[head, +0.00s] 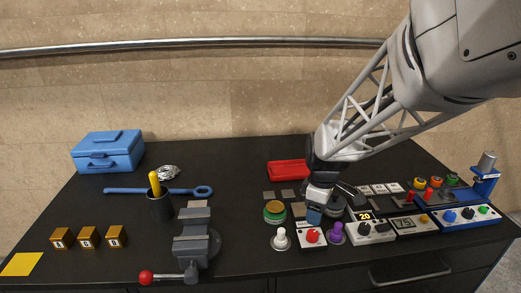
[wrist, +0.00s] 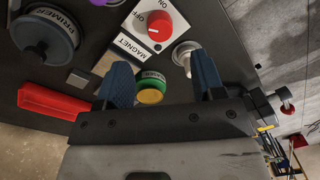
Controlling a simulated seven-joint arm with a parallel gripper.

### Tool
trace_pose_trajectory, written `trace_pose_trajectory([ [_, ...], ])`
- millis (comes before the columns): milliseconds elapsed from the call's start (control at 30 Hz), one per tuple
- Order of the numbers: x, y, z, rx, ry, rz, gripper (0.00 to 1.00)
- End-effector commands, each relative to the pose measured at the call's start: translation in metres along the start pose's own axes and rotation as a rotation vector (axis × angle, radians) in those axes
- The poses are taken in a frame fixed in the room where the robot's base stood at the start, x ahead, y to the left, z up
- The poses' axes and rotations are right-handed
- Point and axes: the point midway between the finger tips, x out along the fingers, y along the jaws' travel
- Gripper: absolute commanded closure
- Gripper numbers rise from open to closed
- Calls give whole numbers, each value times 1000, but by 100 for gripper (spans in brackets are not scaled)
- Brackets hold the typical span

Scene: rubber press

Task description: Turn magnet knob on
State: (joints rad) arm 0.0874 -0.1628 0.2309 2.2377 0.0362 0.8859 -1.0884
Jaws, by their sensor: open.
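The magnet knob (wrist: 160,27) is a round red knob on a white panel (wrist: 143,38) with ON and OFF marks and a MAGNET label, at the top middle of the wrist view. In the head view the red knob (head: 313,236) sits near the table's front edge. Which mark the knob points to is too small to tell. My gripper (wrist: 163,76) is open, with its two blue fingers apart and nothing held. In the head view my gripper (head: 314,214) hangs just above and behind the magnet panel, apart from the knob.
A white knob (head: 281,240) stands left of the panel and a purple knob (head: 336,234) right of it. A green-and-yellow jar (head: 274,212) is behind to the left. A display box (head: 371,230) stands to the right. A vise (head: 196,245) is farther left.

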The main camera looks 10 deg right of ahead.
Motion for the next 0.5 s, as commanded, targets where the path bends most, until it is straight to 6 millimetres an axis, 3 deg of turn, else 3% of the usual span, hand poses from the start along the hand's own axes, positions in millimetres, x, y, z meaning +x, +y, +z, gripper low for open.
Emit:
trace_pose_trajectory([
  [500,4,1,0,-6,-1,-2,38],
])
